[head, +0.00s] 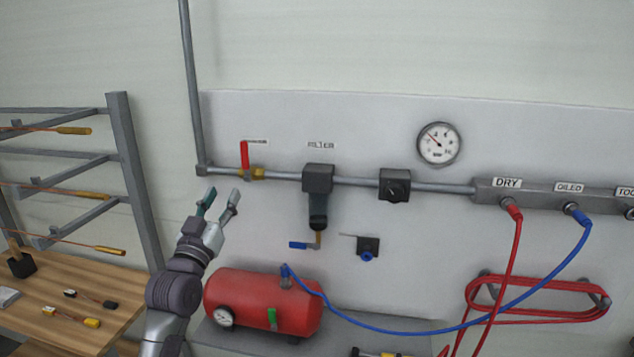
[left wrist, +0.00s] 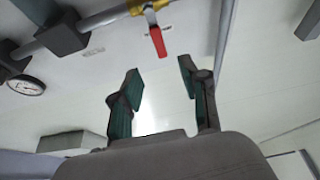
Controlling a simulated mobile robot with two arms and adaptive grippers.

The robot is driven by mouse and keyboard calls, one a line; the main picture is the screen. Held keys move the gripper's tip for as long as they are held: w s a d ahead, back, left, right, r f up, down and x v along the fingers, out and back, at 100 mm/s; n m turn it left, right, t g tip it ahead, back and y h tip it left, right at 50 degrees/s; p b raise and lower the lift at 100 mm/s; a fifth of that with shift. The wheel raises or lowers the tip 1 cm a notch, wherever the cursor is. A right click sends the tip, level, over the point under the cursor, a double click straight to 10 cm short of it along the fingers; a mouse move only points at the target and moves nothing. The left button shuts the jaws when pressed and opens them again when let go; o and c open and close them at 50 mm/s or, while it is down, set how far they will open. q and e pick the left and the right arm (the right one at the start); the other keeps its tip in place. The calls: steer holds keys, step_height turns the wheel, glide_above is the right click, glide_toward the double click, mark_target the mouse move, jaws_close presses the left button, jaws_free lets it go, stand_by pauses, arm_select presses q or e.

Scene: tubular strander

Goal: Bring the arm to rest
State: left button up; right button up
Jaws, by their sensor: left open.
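My left gripper (head: 219,205) is raised in front of the wall panel, with its two fingers apart and nothing between them. In the head view it is below and left of the red valve handle (head: 244,154), apart from it. In the left wrist view the open fingers (left wrist: 160,95) show against the pale wall, and the red handle (left wrist: 158,42) with its yellow valve body (left wrist: 147,6) is beyond them near the top. My right gripper is not in either view.
A red air tank (head: 262,300) stands below the gripper. A filter (head: 318,180), a pressure gauge (head: 438,144) and a manifold (head: 540,195) with red and blue hoses are to the right. A rack post (head: 135,170) and a wooden bench (head: 40,310) are at left.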

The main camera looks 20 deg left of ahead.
arm_select(q)
steer(key=s+d+f+m+g+h, duration=0.2)
steer(key=d+f+g, duration=0.2)
steer(key=d+f, duration=0.5)
steer(key=s+d+f+m+g+h, duration=0.25)
steer(key=d+f+g, duration=0.2)
steer(key=f, duration=0.85)
steer(key=s+d+f+g, duration=0.3)
steer(key=s+d+f, duration=0.15)
steer(key=s, duration=0.35)
steer(key=s+d+f+g+h, duration=0.1)
steer(key=s+d+f+g, duration=0.3)
steer(key=s, duration=0.5)
steer(key=s+d+f+g, duration=0.35)
steer(key=s+f, duration=0.25)
steer(key=s, duration=0.2)
step_height(320, 180, down, 31)
steer(key=s+b, duration=0.3)
steer(key=s+a+f+g+b, duration=0.1)
steer(key=s+a+f, duration=0.2)
steer(key=s+f, duration=1.2)
steer(key=shift+s+f+m+g+b, duration=0.25)
steer(key=shift+f+m+g+b, duration=0.2)
steer(key=shift+f, duration=0.1)
